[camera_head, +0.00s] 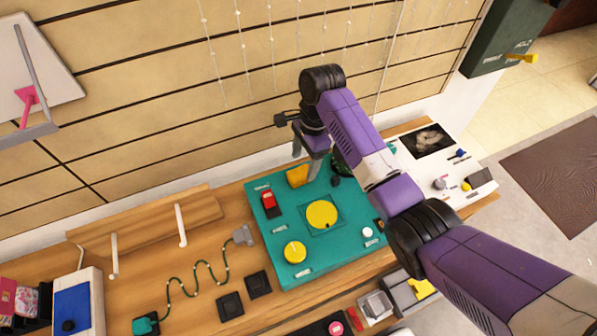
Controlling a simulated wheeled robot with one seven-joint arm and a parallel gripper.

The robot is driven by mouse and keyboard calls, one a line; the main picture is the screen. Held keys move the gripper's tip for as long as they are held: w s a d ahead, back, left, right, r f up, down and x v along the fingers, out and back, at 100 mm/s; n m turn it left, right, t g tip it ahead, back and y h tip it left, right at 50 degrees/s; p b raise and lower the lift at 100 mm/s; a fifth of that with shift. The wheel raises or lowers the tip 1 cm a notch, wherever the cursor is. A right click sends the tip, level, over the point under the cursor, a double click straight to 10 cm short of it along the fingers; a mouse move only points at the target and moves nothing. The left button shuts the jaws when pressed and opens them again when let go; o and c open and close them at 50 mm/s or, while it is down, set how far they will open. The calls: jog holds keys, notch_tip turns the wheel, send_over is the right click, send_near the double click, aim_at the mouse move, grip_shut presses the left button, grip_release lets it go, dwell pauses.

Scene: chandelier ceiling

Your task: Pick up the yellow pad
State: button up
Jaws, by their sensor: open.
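A teal board (345,258) lies on the wooden table. Several yellow things are on it, and I cannot tell for sure which one is the pad. A yellow block-like piece (297,176) is at the board's back edge. A large flat yellow disc (322,214) is in the middle, inside a thin square outline. A smaller yellow round piece (295,251) is at the front left. My gripper (305,164) is open and points down over the back of the board, close beside the yellow block-like piece. I cannot tell whether they touch.
A red piece (269,203) and a white round piece (367,232) are also on the board. A white panel (462,194) with a dark picture lies at right. Black squares (258,284) and a green cord (203,268) lie at left. The tiled wall is close behind.

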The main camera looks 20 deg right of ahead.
aim_at(300, 172)
jog(key=f, duration=0.4)
jog(key=a+f, duration=0.1)
jog(key=f, duration=0.1)
jog(key=shift+w, duration=0.15)
jog(key=shift+r, duration=0.1)
jog(key=shift+c, duration=0.2)
jog(key=c, duration=1.4)
jog(key=shift+r+p, duration=2.8)
jog(key=shift+r, duration=7.2)
